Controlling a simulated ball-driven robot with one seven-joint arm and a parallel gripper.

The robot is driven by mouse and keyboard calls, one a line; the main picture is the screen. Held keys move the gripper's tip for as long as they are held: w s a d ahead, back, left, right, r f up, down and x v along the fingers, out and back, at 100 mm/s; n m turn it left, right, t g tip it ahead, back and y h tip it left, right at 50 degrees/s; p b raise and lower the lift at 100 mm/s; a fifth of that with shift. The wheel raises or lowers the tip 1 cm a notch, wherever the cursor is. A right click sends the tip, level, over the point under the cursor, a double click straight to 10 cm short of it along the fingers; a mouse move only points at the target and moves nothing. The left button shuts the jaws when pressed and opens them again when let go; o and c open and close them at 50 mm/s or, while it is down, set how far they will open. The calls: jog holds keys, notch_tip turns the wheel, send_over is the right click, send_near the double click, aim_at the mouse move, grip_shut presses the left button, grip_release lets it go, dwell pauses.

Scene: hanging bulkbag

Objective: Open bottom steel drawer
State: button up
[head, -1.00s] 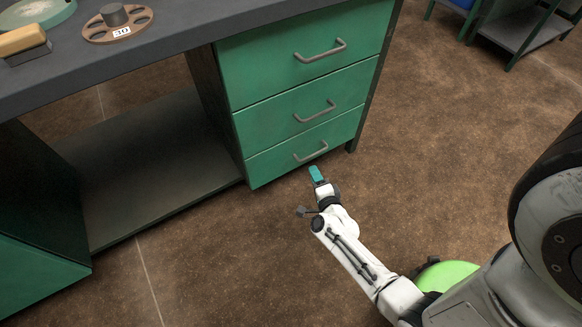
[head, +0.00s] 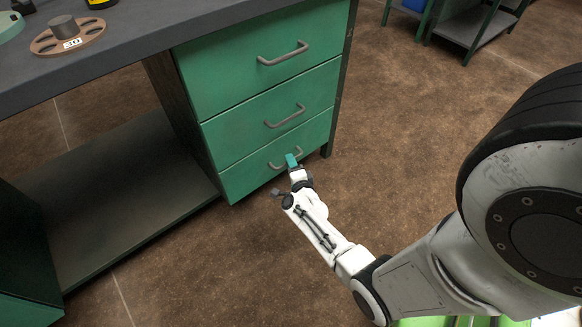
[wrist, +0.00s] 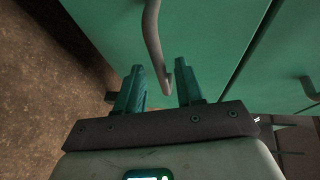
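The bottom steel drawer (head: 243,179) is the lowest of three green drawers and looks shut. Its grey bar handle (head: 298,151) is partly hidden by my gripper (head: 291,160) in the head view. In the wrist view, my gripper (wrist: 160,84) has its two teal fingers apart. The handle (wrist: 152,32) of the bottom drawer (wrist: 110,35) comes down between them. The handle's near end is closer to the right finger, with a gap to the left finger. Whether the handle touches the right finger I cannot tell.
The middle drawer (head: 240,118) and top drawer (head: 225,72) are shut above. The middle handle (wrist: 309,88) shows at right in the wrist view. A dark workbench top (head: 120,48) overhangs. Brown floor (head: 400,140) is clear to the right of the drawers.

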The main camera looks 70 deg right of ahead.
jog(key=shift+w+d, duration=0.15)
jog(key=shift+d, duration=0.05)
grip_shut()
dwell(0.3)
dwell(0.3)
